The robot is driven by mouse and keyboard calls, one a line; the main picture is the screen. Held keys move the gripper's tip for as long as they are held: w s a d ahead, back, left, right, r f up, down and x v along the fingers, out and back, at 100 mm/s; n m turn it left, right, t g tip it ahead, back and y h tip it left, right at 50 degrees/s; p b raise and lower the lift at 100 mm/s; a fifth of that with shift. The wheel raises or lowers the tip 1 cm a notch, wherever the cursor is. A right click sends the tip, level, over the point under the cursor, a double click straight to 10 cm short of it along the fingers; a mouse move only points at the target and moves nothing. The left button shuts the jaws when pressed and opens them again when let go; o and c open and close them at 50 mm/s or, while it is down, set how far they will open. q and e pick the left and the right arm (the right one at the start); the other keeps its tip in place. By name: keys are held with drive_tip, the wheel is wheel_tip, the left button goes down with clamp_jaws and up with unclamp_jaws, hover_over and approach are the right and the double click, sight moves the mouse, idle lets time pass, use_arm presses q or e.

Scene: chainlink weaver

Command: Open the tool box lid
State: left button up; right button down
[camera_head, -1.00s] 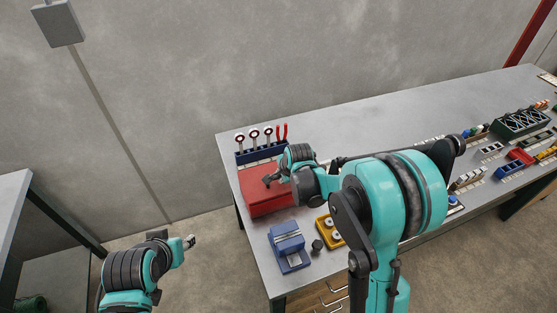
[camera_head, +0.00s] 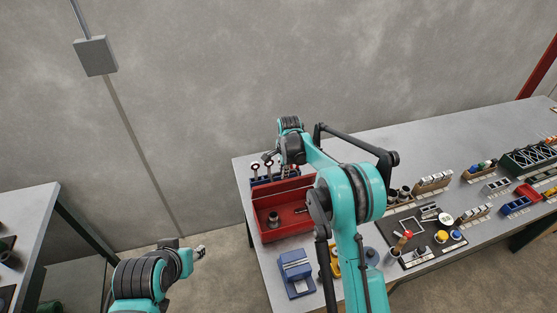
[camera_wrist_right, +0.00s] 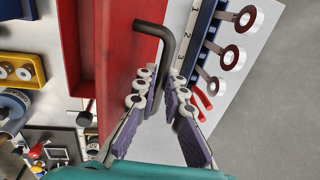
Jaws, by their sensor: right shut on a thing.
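The red tool box (camera_head: 287,228) stands on the near left end of the workbench. Its lid (camera_head: 290,188) is raised and stands up at the back, and the inside shows, with a small grey round part in it. My right gripper (camera_head: 267,160) is at the lid's top, behind the box. In the right wrist view, the right gripper (camera_wrist_right: 160,100) is shut on the dark bent handle (camera_wrist_right: 170,45) of the red lid (camera_wrist_right: 117,60). My left gripper (camera_head: 200,252) is off the bench at the lower left, holding nothing visible. Its jaws are too small to read.
A rack of ring-ended tools (camera_wrist_right: 205,40) stands close behind the lid. A blue vise-like block (camera_head: 296,270) sits in front of the box. My right arm hides part of the bench. Several parts and trays fill the bench's right side.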

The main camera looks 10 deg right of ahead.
drive_tip(key=w+a+f+g+p, duration=0.1)
drive_tip(key=w+g, duration=0.1)
drive_tip(key=w, duration=0.5)
drive_tip(key=shift+a+f+p, duration=0.15)
drive_tip(key=shift+f+p, duration=0.15)
drive_tip(key=c, duration=1.5)
unclamp_jaws()
drive_tip(key=shift+c, duration=0.2)
wheel_tip(320, 180, up, 9)
drive_tip(key=p, duration=0.5)
